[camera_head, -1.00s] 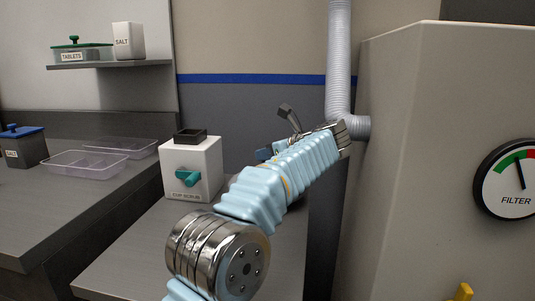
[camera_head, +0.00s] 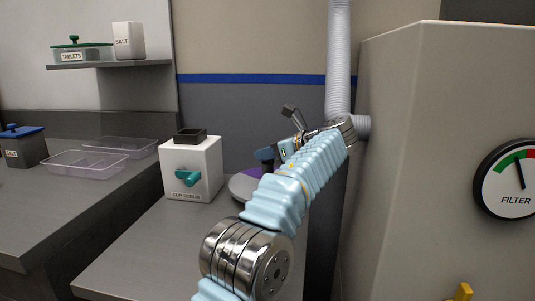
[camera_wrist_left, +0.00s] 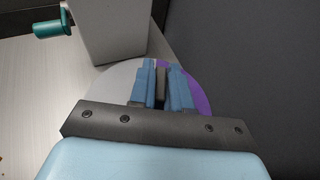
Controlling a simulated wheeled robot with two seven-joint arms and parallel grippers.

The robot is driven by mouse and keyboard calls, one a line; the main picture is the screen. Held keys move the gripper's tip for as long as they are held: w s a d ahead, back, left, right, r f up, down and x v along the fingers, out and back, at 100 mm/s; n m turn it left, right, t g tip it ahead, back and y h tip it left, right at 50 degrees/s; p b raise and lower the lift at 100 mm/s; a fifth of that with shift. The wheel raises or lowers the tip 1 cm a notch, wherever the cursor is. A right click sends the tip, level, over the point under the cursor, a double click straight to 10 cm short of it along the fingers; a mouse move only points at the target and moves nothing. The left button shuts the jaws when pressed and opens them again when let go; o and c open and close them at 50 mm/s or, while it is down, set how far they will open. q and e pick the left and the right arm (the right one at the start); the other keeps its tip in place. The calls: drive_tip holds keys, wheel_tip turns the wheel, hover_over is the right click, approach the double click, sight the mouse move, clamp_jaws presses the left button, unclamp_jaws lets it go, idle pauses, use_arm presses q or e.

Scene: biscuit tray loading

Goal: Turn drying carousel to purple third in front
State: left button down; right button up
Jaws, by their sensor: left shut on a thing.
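The drying carousel (camera_head: 242,190) is a low round disc on the counter, partly hidden behind my left arm in the head view. A light grey part and a purple part (camera_head: 252,172) of it show there. In the left wrist view, the grey part (camera_wrist_left: 112,85) lies left of my fingers and the purple part (camera_wrist_left: 201,97) lies right. My left gripper (camera_head: 267,160) is over the disc, its blue fingers (camera_wrist_left: 165,88) shut on a dark upright post between them. The third colour and the disc's front are hidden. My right gripper is not in view.
A white cup scrub box (camera_head: 190,168) with a teal knob stands close left of the carousel. A large beige filter cabinet (camera_head: 430,130) with a dial stands at right. Clear trays (camera_head: 84,165) lie on the left counter. The front counter (camera_head: 150,240) is clear.

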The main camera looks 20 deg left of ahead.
use_arm(q)
drive_tip(key=c, duration=1.2)
unclamp_jaws()
drive_tip(key=shift+o, duration=0.2)
drive_tip(key=shift+r, duration=0.15)
drive_tip(key=shift+r, duration=0.25)
wheel_tip(320, 180, up, 2)
drive_tip(key=shift+r, duration=0.1)
drive_tip(key=s+d+r+b, duration=0.1)
drive_tip(key=s+d+r, duration=0.5)
drive_tip(key=s+r, duration=0.4)
drive_tip(key=s, duration=0.2)
drive_tip(key=shift+s, duration=0.3)
drive_tip(key=shift+o, duration=0.3)
